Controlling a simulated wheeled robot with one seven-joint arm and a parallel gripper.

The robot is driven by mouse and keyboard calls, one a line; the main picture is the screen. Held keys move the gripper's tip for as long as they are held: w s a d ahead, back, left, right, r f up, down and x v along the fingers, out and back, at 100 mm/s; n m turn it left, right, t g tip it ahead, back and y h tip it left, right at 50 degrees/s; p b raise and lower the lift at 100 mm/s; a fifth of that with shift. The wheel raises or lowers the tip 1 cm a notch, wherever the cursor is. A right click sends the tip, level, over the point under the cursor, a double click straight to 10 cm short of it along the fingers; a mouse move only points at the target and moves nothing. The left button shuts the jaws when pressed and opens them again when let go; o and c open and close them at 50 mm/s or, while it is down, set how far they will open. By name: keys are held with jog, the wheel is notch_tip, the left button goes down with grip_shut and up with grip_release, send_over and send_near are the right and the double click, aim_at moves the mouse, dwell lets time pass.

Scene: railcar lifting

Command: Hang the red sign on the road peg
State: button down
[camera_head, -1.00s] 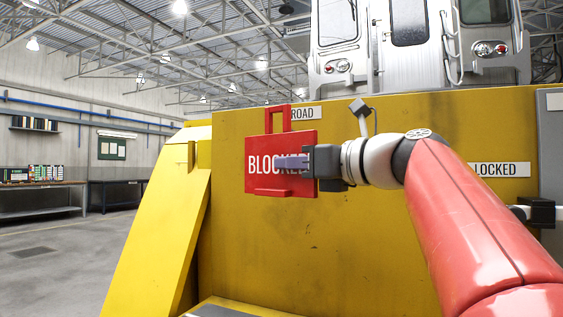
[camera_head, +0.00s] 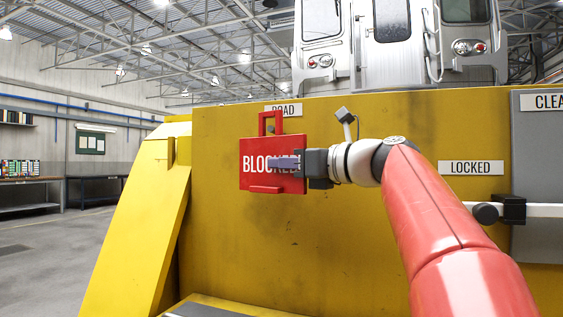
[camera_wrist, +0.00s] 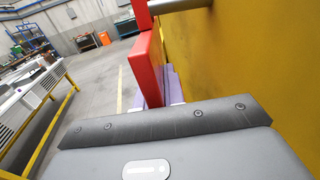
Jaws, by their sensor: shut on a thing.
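The red sign (camera_head: 273,148), lettered "BLOCKED" in white, hangs upright in front of the yellow wall, with an open rectangular loop on top. My gripper (camera_head: 285,163) is shut on the sign from its right side, one finger lying across the lettering. The ROAD label (camera_head: 283,110) is behind the loop, partly covered by it. A small dark spot inside the loop looks like the road peg's end. In the wrist view a grey peg (camera_wrist: 182,4) juts from the wall to the sign's loop (camera_wrist: 142,14). I cannot tell whether it passes through the loop.
The yellow wall (camera_head: 400,240) fills the middle. A LOCKED label (camera_head: 470,168) and a grey panel (camera_head: 537,180) with a dark-ended bar (camera_head: 485,213) are to the right. A sloped yellow piece (camera_head: 140,225) stands left. Open floor lies farther left.

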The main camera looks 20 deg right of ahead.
jog(key=shift+w+d, duration=0.5)
jog(key=shift+w, duration=0.15)
jog(key=shift+w+d+f, duration=0.35)
jog(key=shift+w+f, duration=0.15)
jog(key=shift+w, duration=0.05)
jog(key=c, duration=1.4)
grip_release()
